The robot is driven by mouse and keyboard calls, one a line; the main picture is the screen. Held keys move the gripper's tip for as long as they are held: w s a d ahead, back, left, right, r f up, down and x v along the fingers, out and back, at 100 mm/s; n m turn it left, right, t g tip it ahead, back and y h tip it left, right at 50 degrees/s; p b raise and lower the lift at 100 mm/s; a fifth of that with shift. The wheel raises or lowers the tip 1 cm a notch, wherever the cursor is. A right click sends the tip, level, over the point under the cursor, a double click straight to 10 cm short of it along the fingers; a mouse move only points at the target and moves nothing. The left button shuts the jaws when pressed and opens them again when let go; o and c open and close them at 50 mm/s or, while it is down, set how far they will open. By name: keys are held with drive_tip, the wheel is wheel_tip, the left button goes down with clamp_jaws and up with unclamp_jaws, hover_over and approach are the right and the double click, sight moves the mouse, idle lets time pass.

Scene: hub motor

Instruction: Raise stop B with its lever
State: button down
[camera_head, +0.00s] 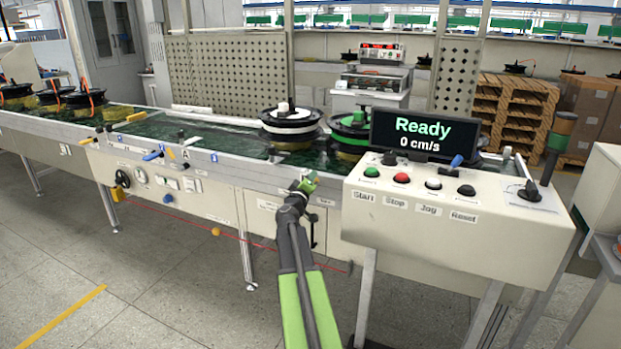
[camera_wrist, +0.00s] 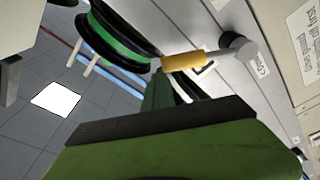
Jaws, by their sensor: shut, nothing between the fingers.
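A lever with a yellow handle (camera_wrist: 183,61) and a grey pivot (camera_wrist: 238,48) shows in the wrist view, on the conveyor's side panel. A small label (camera_wrist: 260,66) sits beside the pivot; its text is too blurred to read surely, so I cannot confirm this is stop B's lever. My gripper (camera_wrist: 163,88) is shut and empty, its tip just below the handle; I cannot tell whether they touch. In the head view my gripper (camera_head: 305,182) is at the conveyor's front edge, hiding most of the lever there. Stop B itself cannot be made out.
A hub motor with a green band (camera_head: 350,131) and one with a white band (camera_head: 290,126) stand on the conveyor (camera_head: 200,135) behind my gripper. The control box (camera_head: 455,215) is close on the right, with a display (camera_head: 423,135) reading Ready, 0 cm/s. A blue lever (camera_head: 153,156) is farther left.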

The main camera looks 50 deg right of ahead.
drive_tip(key=shift+s+f, duration=0.1)
drive_tip(key=shift+s, duration=0.15)
drive_tip(key=w+r+p, duration=0.3)
drive_tip(key=r+p, duration=0.1)
drive_tip(key=f+b+v, duration=0.1)
drive_tip(key=b+v, duration=0.1)
drive_tip(key=v, duration=0.8)
drive_tip(key=shift+w+a, duration=0.15)
drive_tip(key=shift+w, duration=0.1)
